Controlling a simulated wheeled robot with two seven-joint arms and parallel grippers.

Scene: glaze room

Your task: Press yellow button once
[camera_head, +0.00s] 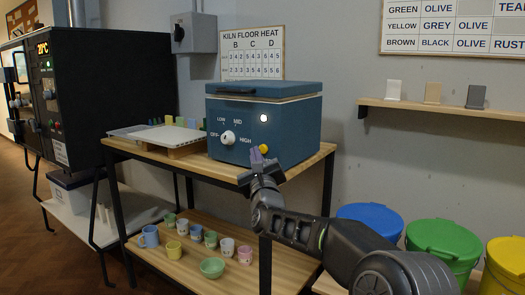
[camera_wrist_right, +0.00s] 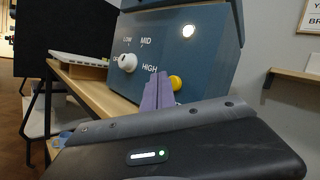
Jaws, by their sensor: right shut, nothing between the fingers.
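The yellow button (camera_head: 263,149) is on the front face of a blue box-shaped kiln (camera_head: 285,125), to the right of a white dial (camera_head: 228,137). In the right wrist view the yellow button (camera_wrist_right: 175,82) shows just right of my fingertips. My right gripper (camera_head: 257,155) is shut and empty, its purple-grey fingers pointing up at the button's lower left. In the right wrist view the shut fingers (camera_wrist_right: 158,90) are close to the button; I cannot tell whether they touch it. A white light (camera_head: 264,118) glows above the button. My left gripper is not in view.
The kiln stands on a wooden-topped table (camera_head: 310,160) with a white tray (camera_head: 160,136) at left. Cups and a green bowl (camera_head: 212,267) sit on the lower shelf. Blue, green (camera_head: 444,240) and yellow lidded buckets stand at right. A black kiln (camera_head: 70,90) is far left.

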